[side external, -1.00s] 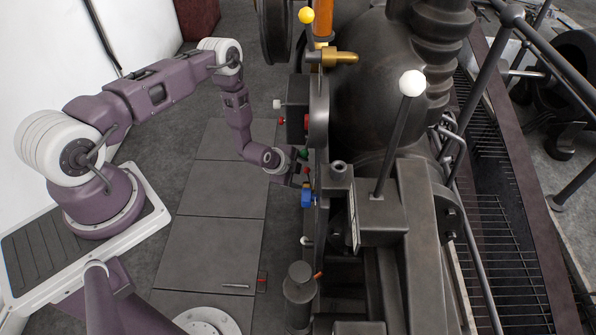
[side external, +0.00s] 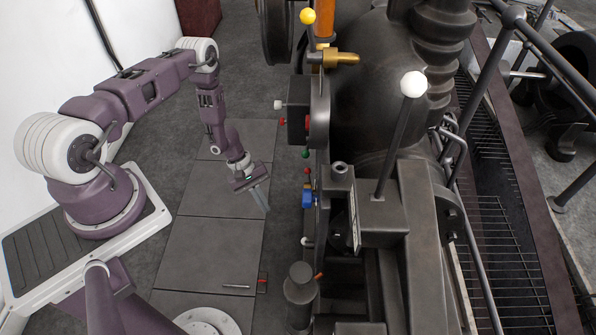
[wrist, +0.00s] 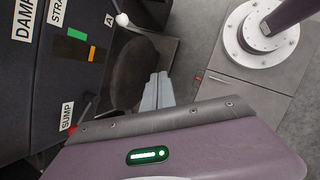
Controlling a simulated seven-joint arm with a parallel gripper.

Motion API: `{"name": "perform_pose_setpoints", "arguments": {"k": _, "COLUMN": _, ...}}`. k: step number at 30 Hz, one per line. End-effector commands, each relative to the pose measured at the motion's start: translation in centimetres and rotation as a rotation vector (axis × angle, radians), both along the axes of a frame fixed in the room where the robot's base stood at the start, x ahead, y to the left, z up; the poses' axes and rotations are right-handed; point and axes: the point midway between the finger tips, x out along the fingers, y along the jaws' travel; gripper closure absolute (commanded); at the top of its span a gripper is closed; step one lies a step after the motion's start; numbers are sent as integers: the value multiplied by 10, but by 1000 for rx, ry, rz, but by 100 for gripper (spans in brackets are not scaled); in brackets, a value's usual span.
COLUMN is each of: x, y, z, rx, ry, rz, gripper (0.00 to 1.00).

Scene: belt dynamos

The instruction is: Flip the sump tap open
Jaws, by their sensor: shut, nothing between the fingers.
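The SUMP label (wrist: 68,115) shows on the dark panel at the left of the wrist view. A small red-tipped part (wrist: 76,122) is right beside it, partly hidden at the panel's lower edge; I cannot tell whether this tap is open or shut. My gripper (side external: 262,198) is shut and empty, pointing downward over the floor plates, left of the machine and apart from its controls. Its pale fingers also show in the wrist view (wrist: 157,92), to the right of the label. I cannot tell which small control in the side view is the sump tap.
The machine's left face carries a blue part (side external: 307,198), a red knob (side external: 307,171), a green knob (side external: 305,153) and a low white knob (side external: 306,241). A white-knobbed lever (side external: 400,130) stands above. The floor plates (side external: 205,245) between my base and the machine are mostly clear.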

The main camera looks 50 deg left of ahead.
Motion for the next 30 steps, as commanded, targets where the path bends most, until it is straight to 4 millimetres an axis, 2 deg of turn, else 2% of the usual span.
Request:
{"name": "perform_pose_setpoints", "arguments": {"k": 1, "x": 23, "y": 7, "z": 5, "rx": -67, "ry": -23, "rz": 235, "gripper": 100}}
{"name": "perform_pose_setpoints", "arguments": {"k": 3, "x": 57, "y": 27, "z": 14, "rx": -152, "ry": -77, "rz": 543, "gripper": 100}}
{"name": "perform_pose_setpoints", "arguments": {"k": 6, "x": 87, "y": 60, "z": 26, "rx": -223, "ry": -154, "rz": 825, "gripper": 100}}
{"name": "perform_pose_setpoints", "arguments": {"k": 8, "x": 95, "y": 73, "z": 30, "rx": -241, "ry": -184, "rz": 911, "gripper": 100}}
{"name": "perform_pose_setpoints", "arguments": {"k": 10, "x": 101, "y": 78, "z": 30, "rx": -252, "ry": -200, "rz": 951, "gripper": 100}}
{"name": "perform_pose_setpoints", "arguments": {"k": 13, "x": 109, "y": 74, "z": 22, "rx": -254, "ry": -202, "rz": 954, "gripper": 100}}
{"name": "perform_pose_setpoints", "arguments": {"k": 26, "x": 163, "y": 46, "z": -39, "rx": -251, "ry": -200, "rz": 949, "gripper": 100}}
{"name": "perform_pose_setpoints", "arguments": {"k": 30, "x": 167, "y": 35, "z": -18, "rx": -251, "ry": -199, "rz": 948, "gripper": 100}}
